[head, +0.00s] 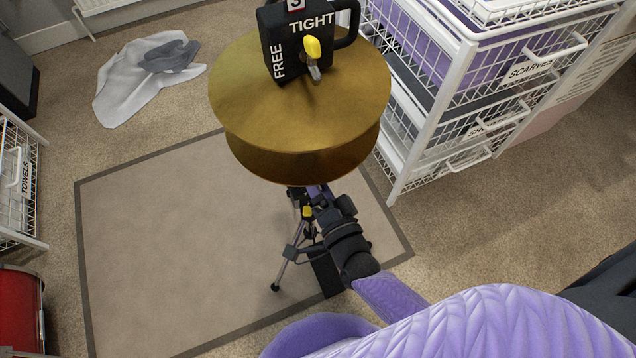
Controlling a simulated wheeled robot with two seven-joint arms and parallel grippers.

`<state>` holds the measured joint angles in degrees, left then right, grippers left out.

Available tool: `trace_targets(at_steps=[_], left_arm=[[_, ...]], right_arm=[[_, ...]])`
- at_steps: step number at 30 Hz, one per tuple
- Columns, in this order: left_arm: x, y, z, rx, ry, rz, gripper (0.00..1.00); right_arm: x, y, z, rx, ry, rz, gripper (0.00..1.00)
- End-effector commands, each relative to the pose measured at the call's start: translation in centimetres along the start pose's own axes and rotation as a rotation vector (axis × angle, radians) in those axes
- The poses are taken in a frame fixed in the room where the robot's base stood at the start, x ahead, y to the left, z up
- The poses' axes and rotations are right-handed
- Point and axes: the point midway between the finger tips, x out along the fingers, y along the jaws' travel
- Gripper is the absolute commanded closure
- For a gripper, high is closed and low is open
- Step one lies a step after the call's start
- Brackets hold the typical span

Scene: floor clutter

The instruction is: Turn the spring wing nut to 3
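The spring wing nut (312,48) is a yellow knob on a metal stem, in front of a black box (274,42) above the brass cymbals (243,95). The box reads FREE on its left and TIGHT along its top. The yellow end points up, nearer TIGHT than FREE. My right gripper (325,205) is below the cymbals, beside the stand and apart from the nut. Its fingers are dark and partly hidden, so their opening is unclear. My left gripper is not in view.
A tripod stand (288,262) carries the cymbals on a bordered mat (160,250). A white wire drawer unit (420,150) stands close on the right. A grey cloth (135,90) lies on the carpet at upper left. A towels basket (20,190) and a red object (20,312) are at left.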

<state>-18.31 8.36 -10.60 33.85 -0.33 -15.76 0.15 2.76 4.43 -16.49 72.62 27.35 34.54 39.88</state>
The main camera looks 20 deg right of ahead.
Motion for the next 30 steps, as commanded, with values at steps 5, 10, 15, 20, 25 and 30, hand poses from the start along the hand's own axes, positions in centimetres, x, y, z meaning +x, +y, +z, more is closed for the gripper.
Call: trace_targets(at_steps=[5, 10, 15, 20, 25, 30], left_arm=[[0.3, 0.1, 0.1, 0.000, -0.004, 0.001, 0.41], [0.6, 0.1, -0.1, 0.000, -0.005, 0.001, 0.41], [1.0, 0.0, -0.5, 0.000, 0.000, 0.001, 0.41], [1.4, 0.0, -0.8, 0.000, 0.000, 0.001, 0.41], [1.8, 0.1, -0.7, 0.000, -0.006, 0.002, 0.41], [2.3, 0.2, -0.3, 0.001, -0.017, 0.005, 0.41]], right_arm=[[-0.1, 0.3, 0.1, 0.163, -0.003, 0.004, 0.77], [-0.1, 0.4, 0.2, 0.325, -0.003, 0.005, 0.77], [-0.1, 0.5, 0.2, 0.485, -0.003, 0.005, 0.77], [-0.1, 0.6, 0.3, 0.638, -0.003, 0.006, 0.77], [-0.1, 0.7, 0.3, 0.800, -0.002, 0.007, 0.77], [-0.1, 0.7, 0.4, 0.960, -0.002, 0.006, 0.77]])
